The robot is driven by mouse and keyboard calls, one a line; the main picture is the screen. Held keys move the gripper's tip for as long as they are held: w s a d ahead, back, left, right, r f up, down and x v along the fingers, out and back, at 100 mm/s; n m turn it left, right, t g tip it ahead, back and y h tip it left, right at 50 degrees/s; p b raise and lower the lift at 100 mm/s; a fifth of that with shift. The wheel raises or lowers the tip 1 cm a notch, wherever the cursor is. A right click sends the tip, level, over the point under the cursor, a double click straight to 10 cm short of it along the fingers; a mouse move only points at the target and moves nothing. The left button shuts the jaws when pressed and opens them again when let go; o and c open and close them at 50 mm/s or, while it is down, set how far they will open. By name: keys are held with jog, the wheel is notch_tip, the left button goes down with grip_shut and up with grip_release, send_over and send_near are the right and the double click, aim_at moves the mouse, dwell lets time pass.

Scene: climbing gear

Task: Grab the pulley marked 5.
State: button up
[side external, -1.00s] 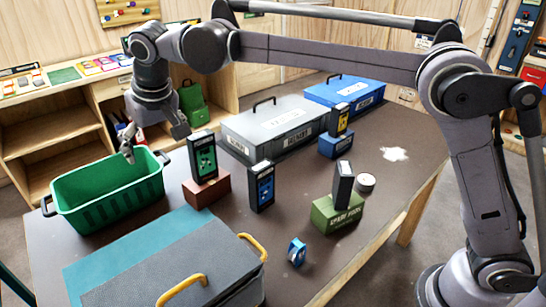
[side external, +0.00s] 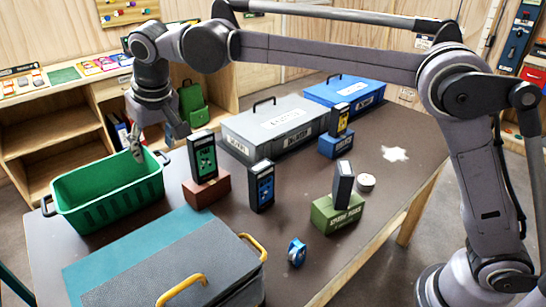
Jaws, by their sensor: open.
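A small blue pulley (side external: 297,252) stands on the dark table near its front edge. No number on it can be read at this size. My gripper (side external: 158,142) is at the left, pointing down above the rear right corner of the green basket. Its fingers are apart, with nothing seen between them. It is high and well away from the blue pulley, toward the back left.
Dark upright cases stand on a brown box (side external: 206,189), a blue box (side external: 335,146), a green box (side external: 337,213) and the table (side external: 300,185). A green basket (side external: 107,195) is at left. A grey case (side external: 185,275) with yellow handles fills the front.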

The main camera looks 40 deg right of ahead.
jog(key=m+g, duration=0.4)
jog(key=m, duration=1.5)
send_near(295, 245)
jog(key=shift+w+d+f, duration=0.15)
jog(key=shift+w+f, duration=0.15)
jog(key=shift+w, duration=0.35)
jog(key=shift+s+f, duration=0.2)
jog(key=shift+f, duration=2.65)
jog(key=shift+s+a+f, duration=0.15)
jog(key=shift+f, duration=0.75)
jog(key=shift+s+a+f, duration=0.15)
jog(key=shift+s+f, duration=0.05)
jog(key=shift+f, duration=1.5)
grip_shut()
